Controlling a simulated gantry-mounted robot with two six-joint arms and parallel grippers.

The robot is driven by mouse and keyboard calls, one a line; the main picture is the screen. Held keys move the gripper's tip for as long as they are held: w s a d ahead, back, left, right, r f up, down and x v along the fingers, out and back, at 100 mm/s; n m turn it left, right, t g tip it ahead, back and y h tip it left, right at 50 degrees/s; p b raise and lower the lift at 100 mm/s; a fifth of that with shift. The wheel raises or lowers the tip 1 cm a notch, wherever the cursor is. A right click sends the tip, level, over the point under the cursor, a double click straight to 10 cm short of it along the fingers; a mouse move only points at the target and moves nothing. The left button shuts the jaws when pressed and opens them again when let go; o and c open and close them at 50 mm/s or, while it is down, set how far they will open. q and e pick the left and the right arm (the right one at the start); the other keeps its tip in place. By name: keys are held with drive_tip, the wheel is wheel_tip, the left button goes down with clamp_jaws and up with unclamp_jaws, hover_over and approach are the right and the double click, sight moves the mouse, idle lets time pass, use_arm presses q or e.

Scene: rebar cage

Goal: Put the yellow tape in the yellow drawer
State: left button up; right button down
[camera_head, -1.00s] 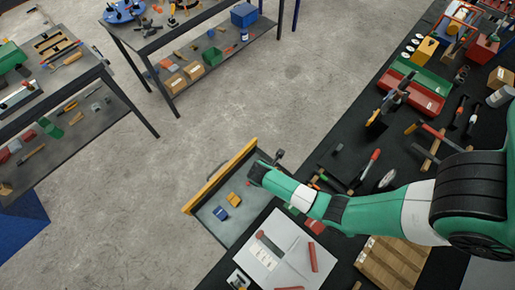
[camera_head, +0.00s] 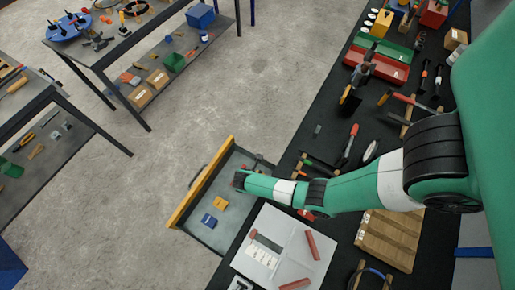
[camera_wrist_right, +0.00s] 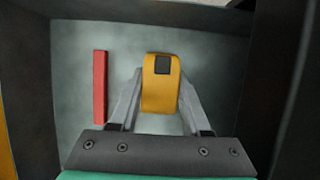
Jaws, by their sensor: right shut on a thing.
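The yellow tape (camera_wrist_right: 161,100), with a dark square on its end, is between the fingers of my right gripper (camera_wrist_right: 160,76) in the right wrist view. The fingers are shut on it. The yellow drawer (camera_head: 202,184) stands open in the head view, with a yellow front and a grey inside. My right gripper is over the back end of the drawer, and my own arm mostly hides it in the head view. In the wrist view the grey drawer floor lies behind the tape; I cannot tell whether the tape touches it. My left gripper is not in view.
In the drawer lie a blue item (camera_head: 209,220), a yellow item (camera_head: 220,203) and a red bar (camera_wrist_right: 100,88) left of the tape. The black workbench at right is crowded with tools. A white board (camera_head: 268,262) lies beside the drawer. The floor left of the drawer is clear.

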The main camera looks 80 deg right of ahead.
drive_tip(key=shift+c, duration=1.8)
unclamp_jaws()
drive_tip(key=shift+f, duration=0.1)
drive_tip(key=shift+r, duration=0.25)
drive_tip(key=p+v, duration=0.4)
drive_tip(key=v, duration=0.7)
drive_tip(key=shift+a+r+p, duration=0.25)
drive_tip(key=shift+r+p, duration=0.1)
drive_tip(key=shift+p, duration=0.05)
drive_tip(key=shift+w, duration=0.25)
